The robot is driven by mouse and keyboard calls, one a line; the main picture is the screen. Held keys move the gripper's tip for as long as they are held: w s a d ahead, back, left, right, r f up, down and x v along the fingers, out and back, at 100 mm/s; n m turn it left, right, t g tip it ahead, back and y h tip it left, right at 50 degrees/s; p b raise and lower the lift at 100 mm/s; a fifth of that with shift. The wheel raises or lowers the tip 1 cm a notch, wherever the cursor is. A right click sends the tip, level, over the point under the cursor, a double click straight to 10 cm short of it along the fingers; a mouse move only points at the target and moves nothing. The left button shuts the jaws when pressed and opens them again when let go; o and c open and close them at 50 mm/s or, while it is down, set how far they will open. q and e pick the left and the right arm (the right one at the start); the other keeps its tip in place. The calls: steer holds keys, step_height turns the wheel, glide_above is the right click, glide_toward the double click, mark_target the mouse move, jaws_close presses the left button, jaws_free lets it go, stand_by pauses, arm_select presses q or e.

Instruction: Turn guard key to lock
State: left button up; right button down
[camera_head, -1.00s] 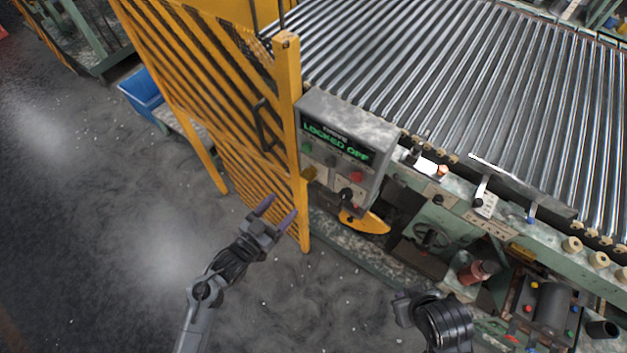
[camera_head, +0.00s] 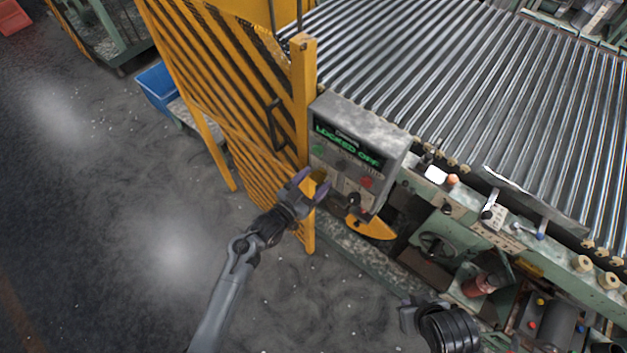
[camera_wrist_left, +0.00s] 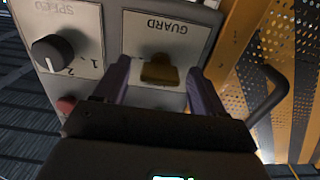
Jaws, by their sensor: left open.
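The guard key (camera_wrist_left: 160,70) is a brass-coloured tab on the panel plate marked GUARD, upside down in the left wrist view. The grey control panel (camera_head: 350,108) stands beside the yellow post, its green display reading LOCKED OFF. My left gripper (camera_head: 312,182) is open at the panel's lower left; in the left wrist view its purple fingers lie on either side of the key, with visible gaps. In the head view the fingers partly cover the key. I cannot tell how deep the fingers reach. My right gripper (camera_head: 411,314) is low at the bottom, its fingers unclear.
A black speed knob (camera_wrist_left: 52,53) and a red button (camera_wrist_left: 66,105) sit beside the guard plate. The yellow mesh guard (camera_head: 225,100) with a black handle (camera_head: 277,125) stands left of the panel. The roller conveyor (camera_head: 470,90) lies behind. Floor at left is open.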

arm_select(q)
steer(key=c, duration=1.1)
steer(key=shift+o, duration=0.2)
steer(key=n+p, duration=0.1)
steer(key=n, duration=0.2)
steer(key=shift+r, duration=0.1)
steer(key=n+p, duration=0.2)
steer(key=n, duration=0.3)
steer(key=shift+n, duration=0.3)
steer(key=n+p, duration=0.1)
steer(key=n, duration=0.3)
steer(key=n+p, duration=0.1)
steer(key=n, duration=0.4)
steer(key=shift+p, duration=0.3)
steer(key=shift+n, duration=0.3)
